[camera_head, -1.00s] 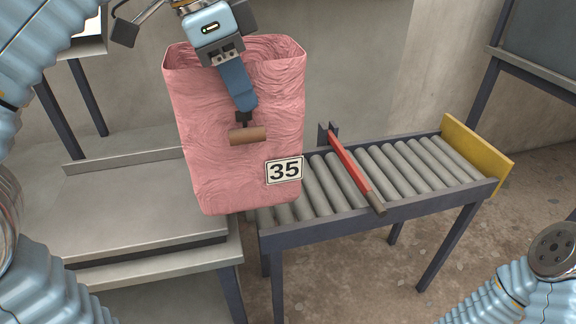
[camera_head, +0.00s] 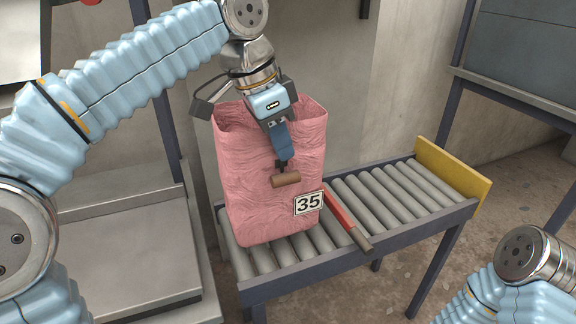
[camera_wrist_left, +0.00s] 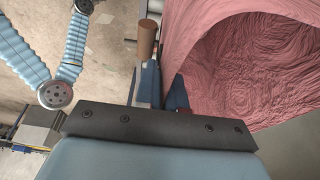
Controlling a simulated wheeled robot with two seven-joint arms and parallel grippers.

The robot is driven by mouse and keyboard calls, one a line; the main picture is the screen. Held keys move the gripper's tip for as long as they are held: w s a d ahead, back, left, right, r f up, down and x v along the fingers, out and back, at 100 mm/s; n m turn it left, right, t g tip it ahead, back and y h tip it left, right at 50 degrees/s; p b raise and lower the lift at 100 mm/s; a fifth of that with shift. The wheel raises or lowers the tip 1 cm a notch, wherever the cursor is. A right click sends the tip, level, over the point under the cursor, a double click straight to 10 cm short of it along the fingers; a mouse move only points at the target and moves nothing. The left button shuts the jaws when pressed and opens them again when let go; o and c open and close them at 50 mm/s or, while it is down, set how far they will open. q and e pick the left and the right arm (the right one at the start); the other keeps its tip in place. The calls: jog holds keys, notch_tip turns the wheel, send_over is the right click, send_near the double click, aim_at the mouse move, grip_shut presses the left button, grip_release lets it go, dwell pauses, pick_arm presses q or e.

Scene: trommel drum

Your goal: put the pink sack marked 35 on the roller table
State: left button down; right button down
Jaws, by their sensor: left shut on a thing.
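The pink sack marked 35 (camera_head: 265,190) is upright and open at the top, over the left end of the roller table (camera_head: 340,257). Its bottom is at the rollers; I cannot tell if it rests on them. In the left wrist view the sack (camera_wrist_left: 262,70) fills the right, and the brown handle (camera_wrist_left: 147,38) shows beside the fingers (camera_wrist_left: 160,88). My right gripper is out of view; only part of that arm shows at the lower right.
A red bar with a dark grip (camera_head: 345,220) lies across the rollers, right beside the sack. A yellow end plate (camera_head: 455,174) closes the table's right end. A grey platform (camera_head: 120,250) stands to the left. The rollers right of the red bar are clear.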

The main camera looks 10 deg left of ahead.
pick_arm(q)
jog(key=b+x, duration=0.1)
jog(key=x, duration=0.4)
jog(key=shift+w+a+f, duration=0.1)
jog(key=shift+w, duration=0.05)
jog(key=c, duration=1.7)
grip_release()
jog(key=shift+f, duration=0.2)
jog(key=o, duration=0.5)
jog(key=shift+c, duration=0.2)
jog(key=shift+r, duration=0.1)
jog(key=p+v, duration=0.3)
jog(key=v, duration=0.9)
